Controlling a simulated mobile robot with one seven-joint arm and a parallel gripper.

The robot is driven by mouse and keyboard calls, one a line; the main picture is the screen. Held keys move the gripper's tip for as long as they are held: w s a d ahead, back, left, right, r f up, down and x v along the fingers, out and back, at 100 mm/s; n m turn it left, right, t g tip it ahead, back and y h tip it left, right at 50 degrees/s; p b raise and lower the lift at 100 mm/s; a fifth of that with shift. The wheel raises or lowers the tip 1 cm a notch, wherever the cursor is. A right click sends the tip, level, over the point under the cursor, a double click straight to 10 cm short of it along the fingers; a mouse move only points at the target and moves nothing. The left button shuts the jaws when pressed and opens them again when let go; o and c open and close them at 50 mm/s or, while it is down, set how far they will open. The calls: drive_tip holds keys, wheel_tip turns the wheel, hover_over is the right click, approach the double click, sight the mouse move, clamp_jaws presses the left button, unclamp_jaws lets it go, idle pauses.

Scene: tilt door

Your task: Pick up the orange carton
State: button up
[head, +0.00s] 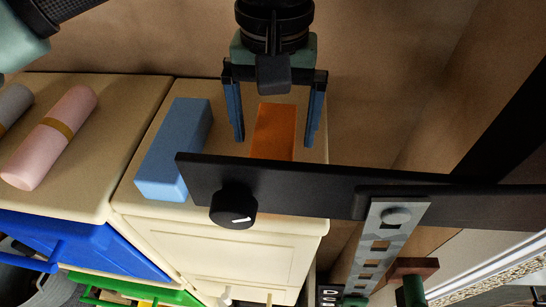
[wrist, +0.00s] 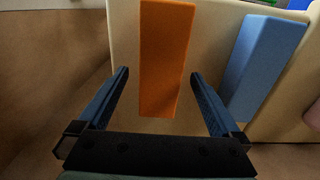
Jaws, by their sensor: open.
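The orange carton (head: 274,131) lies on a cream cabinet top, and its near end is hidden behind a black bar in the head view. My gripper (head: 274,142) is open, with its two blue fingers on either side of the carton in that view. In the wrist view the orange carton (wrist: 166,60) stretches away between and beyond the open fingertips of my gripper (wrist: 160,73). Gaps show between the carton and both fingers, so nothing is held.
A blue box (head: 175,150) lies left of the carton, close to one finger in the wrist view (wrist: 262,68). A black bar with a knob (head: 320,187) crosses in front of the cabinet top (head: 150,110). A pink roll (head: 52,137) lies farther left.

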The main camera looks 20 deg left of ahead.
sight(273, 142)
wheel_tip(273, 142, down, 4)
drive_tip(key=b, duration=0.3)
drive_tip(key=shift+a+f+b, duration=0.1)
drive_tip(key=shift+b, duration=0.2)
